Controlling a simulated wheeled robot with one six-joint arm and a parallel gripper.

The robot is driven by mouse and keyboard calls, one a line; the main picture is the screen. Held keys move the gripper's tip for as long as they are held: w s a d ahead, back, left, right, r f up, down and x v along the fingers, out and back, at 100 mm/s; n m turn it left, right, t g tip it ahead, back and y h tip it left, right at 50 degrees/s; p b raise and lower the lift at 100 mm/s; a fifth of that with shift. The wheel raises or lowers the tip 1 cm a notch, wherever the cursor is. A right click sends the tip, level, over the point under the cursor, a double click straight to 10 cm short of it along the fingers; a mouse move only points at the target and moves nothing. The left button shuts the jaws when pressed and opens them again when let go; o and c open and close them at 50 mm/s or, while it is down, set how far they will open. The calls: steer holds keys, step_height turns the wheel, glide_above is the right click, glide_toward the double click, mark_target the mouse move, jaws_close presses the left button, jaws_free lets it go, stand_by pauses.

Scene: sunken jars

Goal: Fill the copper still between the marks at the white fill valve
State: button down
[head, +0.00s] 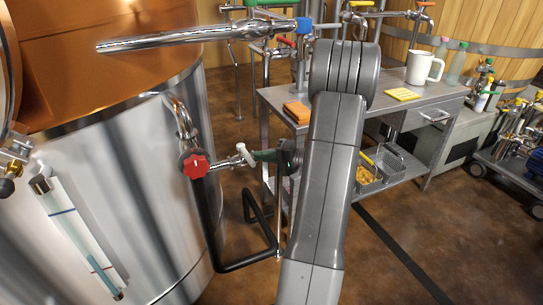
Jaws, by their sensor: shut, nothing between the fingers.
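The still, with its copper upper part (95,60) and steel body (150,200), fills the left side. A slanting sight tube (82,240) on its front has a dark blue line near the upper end and another line lower down. Bluish liquid seems to show in its lower part; its exact level is unclear. A white valve handle (244,154) sits on the pipe right of the red handwheel (193,165). My gripper (258,156), partly behind my arm, is shut with its tips close to the white handle. I cannot tell whether they touch.
A spouted pipe with a blue handle (303,26) crosses above. Black piping (250,262) runs low beside the still. A steel bench (390,109) behind my arm holds a white jug (423,67). A cart (515,165) stands at far right. Floor is open at lower right.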

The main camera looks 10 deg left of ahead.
stand_by(0.3)
steer(key=shift+s+a+f+m+t+b, duration=0.15)
steer(key=shift+s+a+m+t+b, duration=0.25)
steer(key=shift+b, duration=0.35)
steer(key=shift+s, duration=0.15)
steer(key=w+p+v, duration=0.1)
steer(key=w+v, duration=0.2)
steer(key=v, duration=1)
steer(key=shift+w+d+r+p, duration=0.25)
steer(key=shift+d+r+p, duration=0.1)
steer(key=shift+d+r, duration=0.05)
stand_by(1.0)
